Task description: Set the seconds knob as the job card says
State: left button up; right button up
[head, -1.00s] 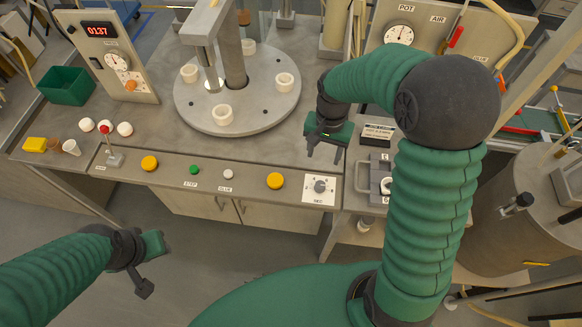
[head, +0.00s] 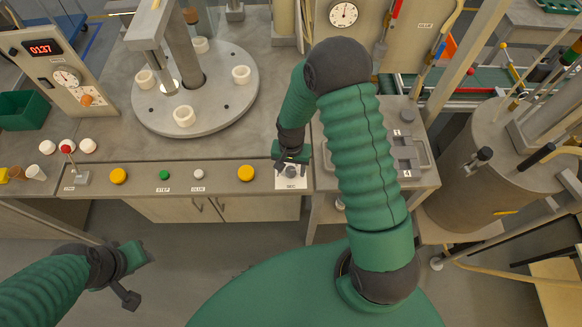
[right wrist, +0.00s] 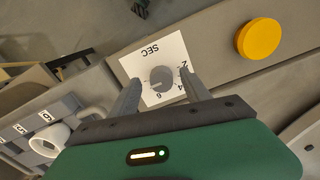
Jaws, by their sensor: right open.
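The seconds knob (right wrist: 162,79) is a round grey dial on a white plate marked SEC (right wrist: 146,55) with numbers around it. In the head view the knob (head: 291,171) sits at the right end of the front control strip, partly hidden by my right gripper (head: 290,165). In the right wrist view my right gripper (right wrist: 160,92) is open, its two fingers on either side of the knob; I cannot tell whether they touch it. My left gripper (head: 136,272) hangs low at the left, clear of the bench, with its fingers apart. The job card's writing is not readable now.
A yellow button (head: 246,173) sits left of the knob plate, with smaller green (head: 164,188) and white buttons further left. A round turntable (head: 195,100) with white cups stands behind. The display (head: 42,48) reads 01:37.

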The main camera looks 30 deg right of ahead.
jog(key=shift+w, duration=0.1)
jog(key=shift+c, duration=1.4)
jog(key=shift+a, duration=0.15)
grip_shut()
jog(key=shift+n, duration=0.4)
jog(key=n+p, duration=0.1)
jog(key=n, duration=0.7)
jog(key=n+p, duration=0.1)
jog(key=n, duration=0.2)
jog(key=shift+d+r+n, duration=0.1)
jog(key=shift+d+n, duration=0.1)
jog(key=shift+n, duration=0.1)
jog(key=n+p, duration=0.2)
jog(key=n, duration=0.3)
jog(key=shift+n, duration=0.3)
jog(key=n+p, duration=0.1)
jog(key=n, duration=0.4)
jog(key=shift+w+d+n+p, duration=0.15)
jog(key=shift+w+n+p, duration=0.05)
jog(key=shift+n+p, duration=0.2)
